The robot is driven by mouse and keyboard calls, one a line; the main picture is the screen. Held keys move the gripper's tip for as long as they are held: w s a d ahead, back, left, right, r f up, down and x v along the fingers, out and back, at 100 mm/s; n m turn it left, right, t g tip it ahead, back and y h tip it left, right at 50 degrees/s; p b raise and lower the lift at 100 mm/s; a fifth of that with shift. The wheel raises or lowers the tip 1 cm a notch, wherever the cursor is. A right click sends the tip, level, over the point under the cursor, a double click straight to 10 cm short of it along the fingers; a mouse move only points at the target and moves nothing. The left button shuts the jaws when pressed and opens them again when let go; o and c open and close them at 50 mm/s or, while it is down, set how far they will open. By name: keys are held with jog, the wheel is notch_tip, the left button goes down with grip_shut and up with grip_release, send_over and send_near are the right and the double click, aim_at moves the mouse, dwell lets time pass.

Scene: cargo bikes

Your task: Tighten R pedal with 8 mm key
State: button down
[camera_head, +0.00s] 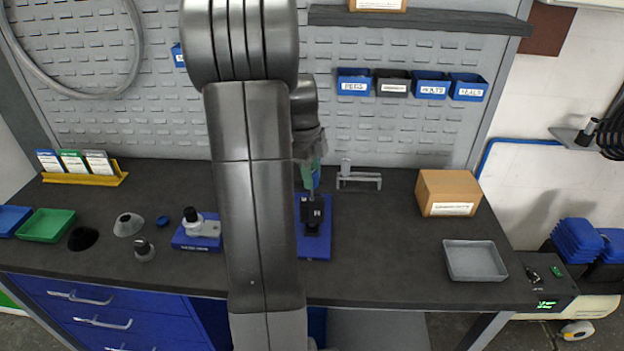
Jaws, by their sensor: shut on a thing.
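My gripper (308,160) is partly hidden behind my own arm. It points down above a blue plate (314,245) and is shut on a green and blue thing (312,178), which looks like the handle of the key. A black block-like part (313,213) stands on the blue plate, right under the gripper. It may be the pedal in its holder, but I cannot tell for sure. The key's lower end is not clear, so I cannot tell whether it touches the black part. My arm hides the left side of the plate.
Left of my arm, a blue fixture (196,243) bears a grey part, near small cones, a green tray (46,225) and a yellow card holder (85,177). On the right are a grey bracket (359,181), a cardboard box (447,192) and a grey tray (474,261). The bench between them is clear.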

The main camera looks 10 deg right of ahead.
jog(key=shift+r+p, duration=0.3)
jog(key=shift+r, duration=0.25)
jog(key=shift+r+p, duration=1.9)
jog(key=shift+r, duration=0.65)
